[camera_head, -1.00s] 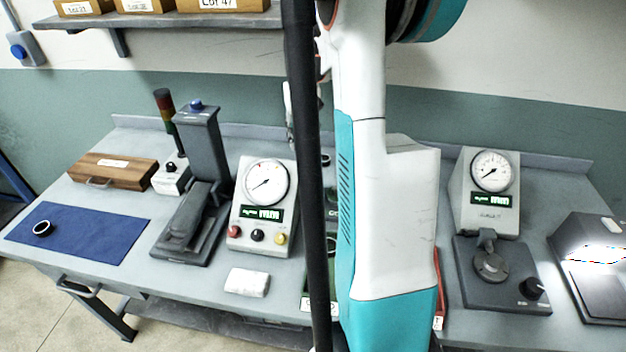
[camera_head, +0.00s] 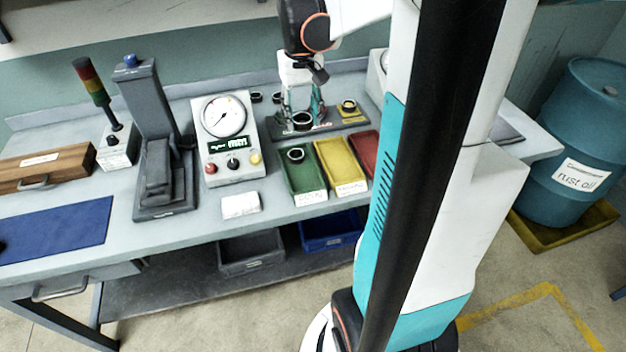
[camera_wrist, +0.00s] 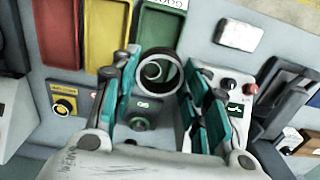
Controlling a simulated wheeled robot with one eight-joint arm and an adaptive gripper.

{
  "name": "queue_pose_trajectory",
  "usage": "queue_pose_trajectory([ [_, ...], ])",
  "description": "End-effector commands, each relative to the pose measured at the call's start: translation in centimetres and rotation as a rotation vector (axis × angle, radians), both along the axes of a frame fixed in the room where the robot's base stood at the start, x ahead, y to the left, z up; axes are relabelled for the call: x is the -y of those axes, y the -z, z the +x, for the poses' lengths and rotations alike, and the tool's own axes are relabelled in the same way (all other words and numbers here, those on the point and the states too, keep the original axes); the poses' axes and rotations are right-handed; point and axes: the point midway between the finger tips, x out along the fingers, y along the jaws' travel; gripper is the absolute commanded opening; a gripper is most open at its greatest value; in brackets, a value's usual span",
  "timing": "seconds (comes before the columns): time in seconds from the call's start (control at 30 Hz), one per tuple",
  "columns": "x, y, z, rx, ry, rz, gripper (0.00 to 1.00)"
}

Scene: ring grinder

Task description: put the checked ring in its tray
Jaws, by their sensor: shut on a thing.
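A dark ring (camera_head: 303,126) is held in my gripper (camera_head: 303,114), above the table behind the trays. In the wrist view the ring (camera_wrist: 160,50) sits between the two teal fingers of my gripper (camera_wrist: 161,70), which are shut on it. The green tray (camera_head: 317,172) is in front of the gripper, with another ring (camera_head: 296,161) lying in its far end. The yellow tray (camera_head: 343,173) and red tray (camera_head: 364,150) stand to its right. The green tray (camera_wrist: 160,30) shows beyond the held ring in the wrist view. Tray labels are too small to read surely.
A gauge (camera_head: 223,120) and a press (camera_head: 157,150) stand left of the trays. A white block (camera_head: 240,205) lies in front. My arm covers the table's right part.

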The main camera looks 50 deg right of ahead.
Motion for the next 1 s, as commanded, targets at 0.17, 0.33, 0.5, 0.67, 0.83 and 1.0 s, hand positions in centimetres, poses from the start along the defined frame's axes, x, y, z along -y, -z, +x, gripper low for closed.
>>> queue_pose_trajectory([
  [0.17, -0.1, 3.4, 0.0, 0.0, -0.001, 0.0, 0.11],
  [0.33, 0.0, 7.6, 0.0, 0.0, -0.001, 0.0, 0.11],
  [0.5, 0.0, 11.7, 0.0, 0.0, -0.001, 0.0, 0.11],
  [0.67, 0.0, 14.5, 0.0, 0.0, 0.0, 0.0, 0.11],
  [0.83, 0.0, 15.6, 0.0, 0.0, 0.0, 0.0, 0.11],
  [1.0, 0.0, 17.1, 0.0, 0.0, 0.0, 0.0, 0.11],
])
